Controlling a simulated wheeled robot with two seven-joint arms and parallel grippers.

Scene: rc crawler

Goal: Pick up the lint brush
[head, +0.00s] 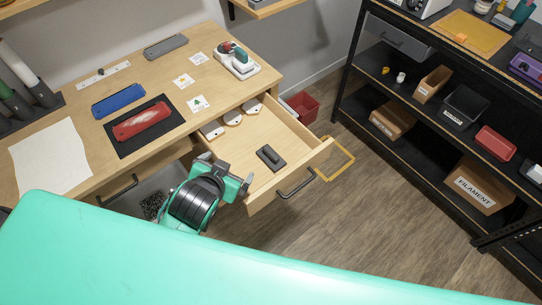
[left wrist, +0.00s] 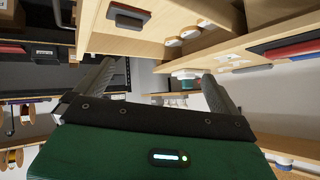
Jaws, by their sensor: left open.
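The lint brush, a dark grey flat pad with a raised handle (head: 270,157), lies on the floor of the open wooden drawer (head: 296,146). A dark grey piece that looks like it shows at the top of the left wrist view (left wrist: 128,17). My left gripper (head: 236,174) is open at the drawer's near left side, to the left of and a little nearer than the brush, apart from it. In the left wrist view its two fingers (left wrist: 160,72) stand wide apart with nothing between them. My right gripper is not in view.
White round-ended pieces (head: 232,119) lie at the drawer's back. The desk above holds a red item on a black mat (head: 118,142), a blue item (head: 118,100) and paper (head: 50,160). A dark shelf rack (head: 440,125) stands right, with open floor between.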

